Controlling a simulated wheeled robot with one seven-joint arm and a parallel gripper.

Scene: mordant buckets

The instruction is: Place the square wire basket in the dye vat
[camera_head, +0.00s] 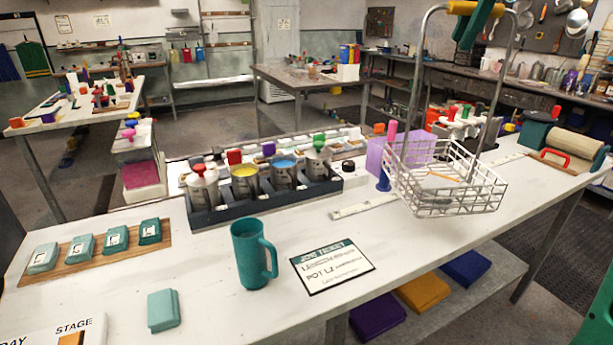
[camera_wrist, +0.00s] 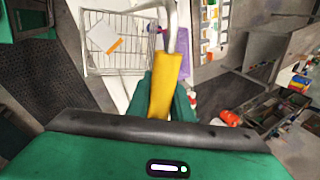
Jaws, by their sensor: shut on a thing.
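The square wire basket (camera_head: 452,199) is pale wire mesh with a tall grey loop handle and a yellow grip (camera_head: 461,7). My gripper (camera_head: 476,24) is shut on the yellow grip, and the basket hangs upright below it near the front edge of the bench's right part. In the wrist view the basket (camera_wrist: 122,70) is below my green fingers (camera_wrist: 166,92); a pale piece with an orange stripe (camera_wrist: 104,38) appears to lie in it. Several pots with coloured contents, such as a yellow one (camera_head: 245,187), stand in a dark rack. I cannot tell which vessel is the dye vat.
The white bench (camera_head: 215,290) holds a teal mug (camera_head: 248,255), a printed card (camera_head: 332,266), a teal block (camera_head: 163,310) and a board of teal blocks (camera_head: 100,245). A purple box (camera_head: 376,158) stands behind the basket. A roller device (camera_head: 565,148) is at the right end.

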